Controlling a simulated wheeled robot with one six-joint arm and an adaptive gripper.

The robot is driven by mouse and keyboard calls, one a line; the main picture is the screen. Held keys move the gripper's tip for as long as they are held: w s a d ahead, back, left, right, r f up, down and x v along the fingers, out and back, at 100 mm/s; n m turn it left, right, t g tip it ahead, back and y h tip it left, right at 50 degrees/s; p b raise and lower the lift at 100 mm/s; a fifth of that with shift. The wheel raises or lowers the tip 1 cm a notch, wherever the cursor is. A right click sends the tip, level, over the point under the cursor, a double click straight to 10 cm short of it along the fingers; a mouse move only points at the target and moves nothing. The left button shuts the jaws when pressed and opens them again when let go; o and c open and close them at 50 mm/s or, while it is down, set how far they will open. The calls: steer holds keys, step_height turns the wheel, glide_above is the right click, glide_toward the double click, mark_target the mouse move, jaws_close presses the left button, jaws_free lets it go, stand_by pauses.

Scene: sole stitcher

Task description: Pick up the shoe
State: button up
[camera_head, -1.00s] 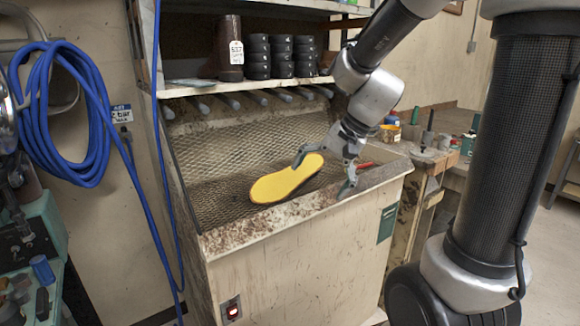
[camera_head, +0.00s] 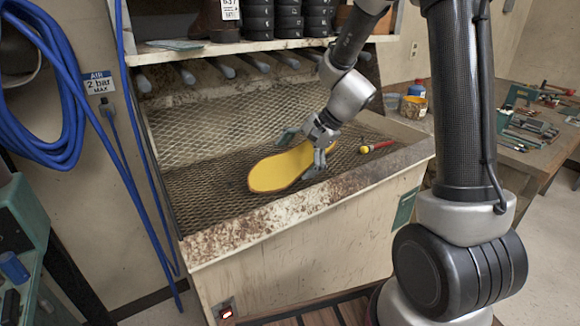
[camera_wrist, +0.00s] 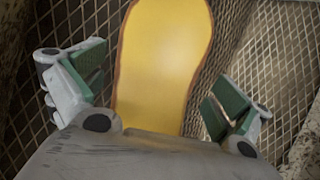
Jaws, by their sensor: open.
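The shoe shows as a yellow sole (camera_head: 280,168) with a brown edge, lying in the mesh-lined basin of the bench. Its upper is not visible. My gripper (camera_head: 305,152) is at the sole's right end, with one finger on its far side and one on its near side. In the wrist view the yellow sole (camera_wrist: 165,60) runs up between the two green-padded fingers of my gripper (camera_wrist: 155,95). The fingers are spread, with gaps visible between the pads and the sole. The sole's end nearest the wrist is hidden behind the gripper body.
The bench's front rim (camera_head: 270,213) rises in front of the sole. A red and yellow tool (camera_head: 376,147) lies to the right in the basin. A shelf (camera_head: 240,47) with stacked black items is above. A cluttered workbench (camera_head: 535,145) stands at right, and blue hose (camera_head: 50,100) hangs at left.

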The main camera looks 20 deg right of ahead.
steer(key=shift+w+a+f, duration=0.15)
steer(key=shift+a+f, duration=0.25)
steer(key=shift+f, duration=0.1)
steer(key=c, duration=1)
step_height(320, 180, up, 10)
steer(key=shift+r, duration=0.1)
